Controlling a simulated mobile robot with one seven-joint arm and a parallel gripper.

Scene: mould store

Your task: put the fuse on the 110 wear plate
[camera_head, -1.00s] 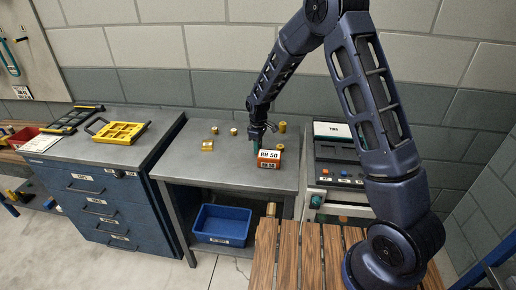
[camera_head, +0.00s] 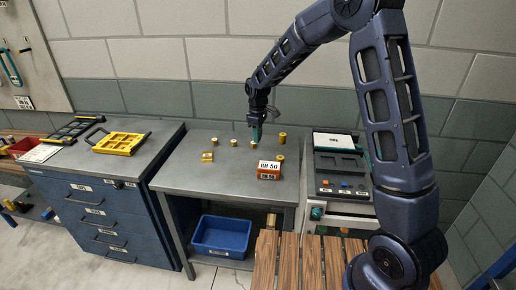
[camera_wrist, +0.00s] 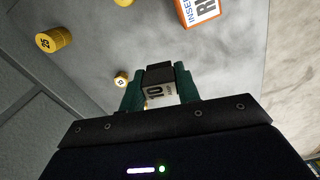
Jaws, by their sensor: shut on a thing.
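My gripper (camera_head: 257,137) hangs over the back part of the grey bench, above the small brass pieces. In the wrist view my gripper (camera_wrist: 160,92) has its green fingers shut on a small block with a dark end and a pale label reading "10", which I take for the fuse (camera_wrist: 158,90). The fuse cannot be made out in the head view. No piece that I can read as the 110 wear plate shows in either view.
An orange block (camera_head: 269,170) labelled "RH 50" stands on the grey bench (camera_head: 190,180). Several brass pieces lie around, one a cylinder (camera_wrist: 53,40) marked 25. A yellow frame (camera_head: 121,143) lies on the blue drawer cabinet. A blue bin (camera_head: 221,252) sits below. A control box (camera_head: 340,160) stands right.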

